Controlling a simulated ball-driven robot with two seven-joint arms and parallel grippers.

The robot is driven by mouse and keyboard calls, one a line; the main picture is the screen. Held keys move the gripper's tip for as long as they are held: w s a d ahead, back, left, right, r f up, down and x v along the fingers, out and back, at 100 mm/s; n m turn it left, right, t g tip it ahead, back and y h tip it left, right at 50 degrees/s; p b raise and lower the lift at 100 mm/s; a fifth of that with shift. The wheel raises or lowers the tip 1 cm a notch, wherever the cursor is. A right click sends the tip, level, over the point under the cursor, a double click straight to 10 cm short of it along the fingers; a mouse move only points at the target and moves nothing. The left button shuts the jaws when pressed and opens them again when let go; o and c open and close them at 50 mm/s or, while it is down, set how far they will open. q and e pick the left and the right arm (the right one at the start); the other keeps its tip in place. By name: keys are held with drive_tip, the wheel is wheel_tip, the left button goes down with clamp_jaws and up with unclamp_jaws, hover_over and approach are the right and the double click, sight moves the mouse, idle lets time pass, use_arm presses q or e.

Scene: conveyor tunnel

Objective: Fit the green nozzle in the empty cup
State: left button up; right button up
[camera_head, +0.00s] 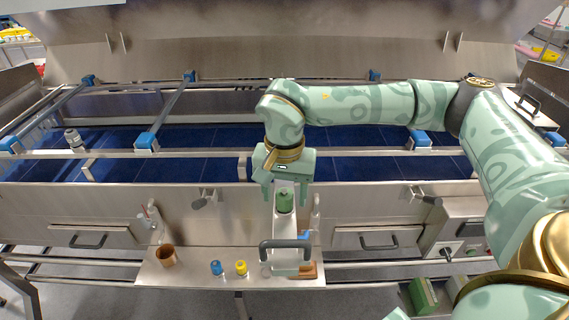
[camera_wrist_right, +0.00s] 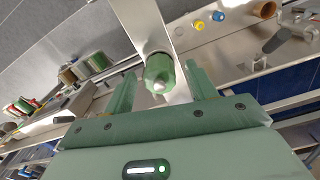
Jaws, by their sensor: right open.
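The green nozzle (camera_head: 285,202) stands on a narrow metal bar or bracket below my right gripper (camera_head: 285,194). In the right wrist view the green nozzle (camera_wrist_right: 160,73) shows its pale tip towards the camera, between the two spread fingers of my right gripper (camera_wrist_right: 161,85). Clear gaps show on both sides of it, so the gripper is open and not holding it. A blue nozzle (camera_head: 216,267) and a yellow nozzle (camera_head: 241,267) stand in a row on the metal shelf. My left gripper is not in view.
A brown pot (camera_head: 167,256) stands on the left of the shelf (camera_head: 190,282). Metal rails (camera_head: 210,153) cross over the blue conveyor (camera_head: 345,165) behind. The shelf front, left of centre, is clear.

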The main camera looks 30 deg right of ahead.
sight(284, 190)
wheel_tip(284, 190, up, 15)
drive_tip(key=b, duration=0.1)
drive_tip(key=shift+b, duration=0.3)
